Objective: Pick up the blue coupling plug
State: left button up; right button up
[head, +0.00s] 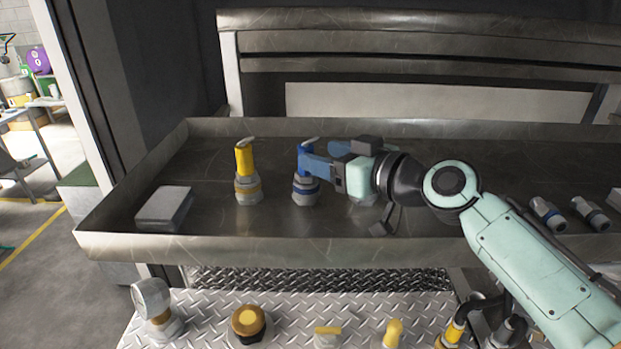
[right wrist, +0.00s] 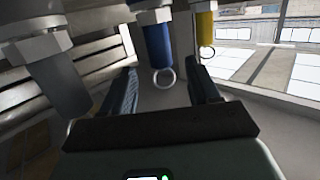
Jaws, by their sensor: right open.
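The blue coupling plug (head: 305,187) stands upright in the metal tray, with a grey hex base and a wire ring at its top. My right gripper (head: 314,158) reaches in from the right at the plug's upper part, its blue fingers level with it. In the right wrist view the blue plug (right wrist: 158,45) appears between the two open fingers (right wrist: 163,80), with a gap on each side. In the head view the near finger partly covers the plug. I cannot tell whether either finger touches it. My left gripper is not in view.
A yellow plug (head: 245,165) stands left of the blue one, and a grey plug (head: 362,194) stands right, mostly hidden under my gripper. A grey block (head: 165,207) lies at the tray's left. Grey fittings (head: 548,213) lie at right. The tray's front rim (head: 270,250) is raised.

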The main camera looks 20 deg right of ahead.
aim_at(299, 151)
jog(key=p+x, duration=0.1)
jog(key=x, duration=0.2)
jog(key=p+x, duration=0.1)
jog(key=x, duration=0.3)
jog(key=shift+w+f, duration=0.15)
jog(key=shift+f, duration=0.1)
jog(key=shift+c, duration=0.9)
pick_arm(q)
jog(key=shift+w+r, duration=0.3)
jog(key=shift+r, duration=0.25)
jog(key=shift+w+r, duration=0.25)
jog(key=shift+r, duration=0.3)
pick_arm(e)
grip_shut()
